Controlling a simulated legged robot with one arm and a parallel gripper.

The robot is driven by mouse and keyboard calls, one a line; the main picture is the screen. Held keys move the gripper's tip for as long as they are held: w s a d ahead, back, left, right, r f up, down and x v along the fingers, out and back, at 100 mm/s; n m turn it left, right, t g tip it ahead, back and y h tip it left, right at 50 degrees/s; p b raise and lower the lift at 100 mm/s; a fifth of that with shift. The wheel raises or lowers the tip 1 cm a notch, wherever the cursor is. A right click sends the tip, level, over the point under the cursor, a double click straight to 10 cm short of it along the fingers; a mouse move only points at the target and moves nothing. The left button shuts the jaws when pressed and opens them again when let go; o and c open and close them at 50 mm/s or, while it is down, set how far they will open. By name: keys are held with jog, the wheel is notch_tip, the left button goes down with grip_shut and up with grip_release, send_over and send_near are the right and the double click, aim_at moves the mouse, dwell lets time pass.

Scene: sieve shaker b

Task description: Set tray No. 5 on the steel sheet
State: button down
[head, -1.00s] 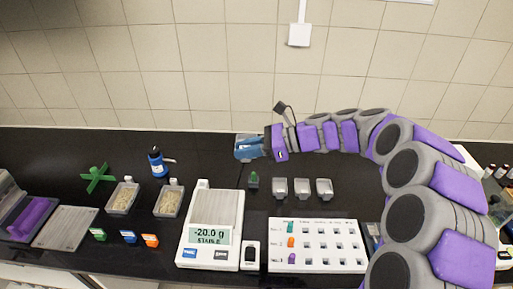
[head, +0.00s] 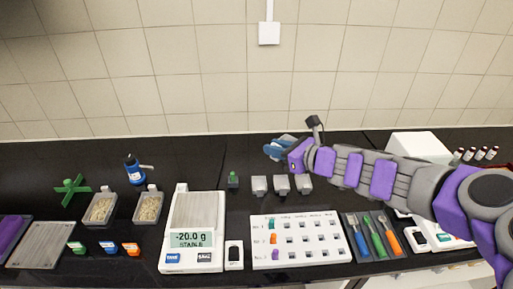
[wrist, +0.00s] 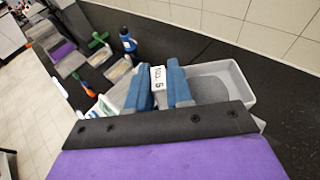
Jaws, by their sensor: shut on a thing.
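My gripper (head: 278,150) has blue fingers and is over the back of the black bench, behind the small grey blocks. In the wrist view my gripper (wrist: 158,88) is shut on the white tab marked "No. 5" of tray No. 5 (wrist: 240,82), a pale tray with grey material inside. In the head view the tray is mostly hidden behind the fingers. The steel sheet (head: 40,245), a flat grey plate, lies bare at the front left of the bench, apart from the tray.
Two trays of pale grains (head: 101,209) (head: 149,208), a green cross (head: 72,190) and a blue bottle (head: 134,170) stand on the left. A scale (head: 194,238) reads -20.0 g. A white hole board (head: 300,240) and several coloured tools (head: 376,238) are to the right.

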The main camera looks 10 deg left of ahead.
jog(key=d+m+t, duration=0.1)
jog(key=d+m+h, duration=0.1)
jog(key=w+d+t+h, duration=0.1)
jog(key=shift+d+f+m+t, duration=0.3)
jog(key=shift+d+m, duration=0.1)
jog(key=shift+w+a+r, duration=0.1)
jog(key=shift+w+r, duration=0.05)
jog(key=shift+f+h, duration=0.2)
jog(key=shift+h, duration=0.3)
jog(key=w+d+m+t+h, duration=0.1)
jog(key=w+d+m+h, duration=0.1)
jog(key=d+m+h, duration=0.4)
jog(key=w+d+f+m+t+h, duration=0.1)
jog(key=w+d+m+t+h, duration=0.1)
jog(key=d+m+h, duration=0.4)
jog(key=w+d+h, duration=0.1)
jog(key=d, duration=0.2)
jog(key=shift+d+f+t+h, duration=0.15)
jog(key=shift+d+t+h, duration=0.15)
jog(key=shift+d, duration=0.05)
